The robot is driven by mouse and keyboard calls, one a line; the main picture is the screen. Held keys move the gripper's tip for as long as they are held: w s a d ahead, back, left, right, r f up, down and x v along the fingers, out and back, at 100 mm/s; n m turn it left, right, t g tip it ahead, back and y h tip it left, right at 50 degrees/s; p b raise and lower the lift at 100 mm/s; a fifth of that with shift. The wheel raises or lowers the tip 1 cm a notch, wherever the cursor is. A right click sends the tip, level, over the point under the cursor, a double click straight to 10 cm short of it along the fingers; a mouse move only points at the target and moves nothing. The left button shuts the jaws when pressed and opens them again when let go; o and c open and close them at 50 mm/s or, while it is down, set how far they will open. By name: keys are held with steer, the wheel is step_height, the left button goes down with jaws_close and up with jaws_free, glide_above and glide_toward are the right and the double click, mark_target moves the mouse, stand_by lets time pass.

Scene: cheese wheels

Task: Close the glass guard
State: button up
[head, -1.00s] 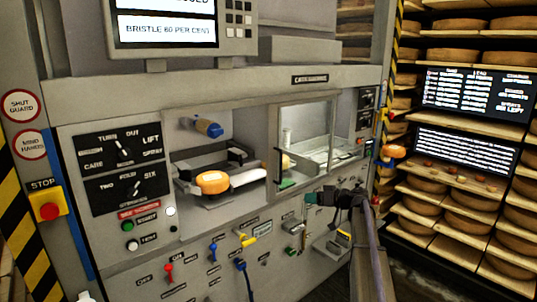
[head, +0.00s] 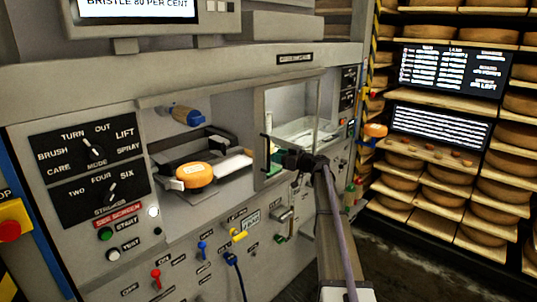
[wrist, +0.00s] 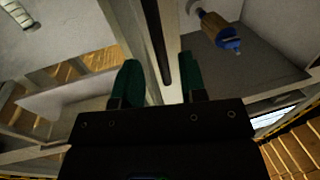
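The glass guard (head: 290,112) is a framed clear pane slid to the right side of the machine opening, so the left part stands uncovered. Its black upright handle (head: 264,149) is on the pane's left edge. My gripper (head: 277,157) is at the handle, its green fingertips just right of it in the head view. In the wrist view my gripper (wrist: 160,82) is open, its two green fingers apart, with the dark handle bar (wrist: 156,40) showing between them. I cannot tell whether either finger touches the bar.
An orange cheese wheel (head: 194,175) sits in the uncovered left bay. A blue brush-like cylinder (head: 186,115) is above it. Knob panels (head: 90,170) are on the left, and small levers and a yellow valve (head: 238,234) are below. Shelves of cheese wheels (head: 440,187) stand at the right.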

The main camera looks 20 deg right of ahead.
steer(key=x, duration=0.5)
steer(key=shift+c, duration=0.4)
jaws_close()
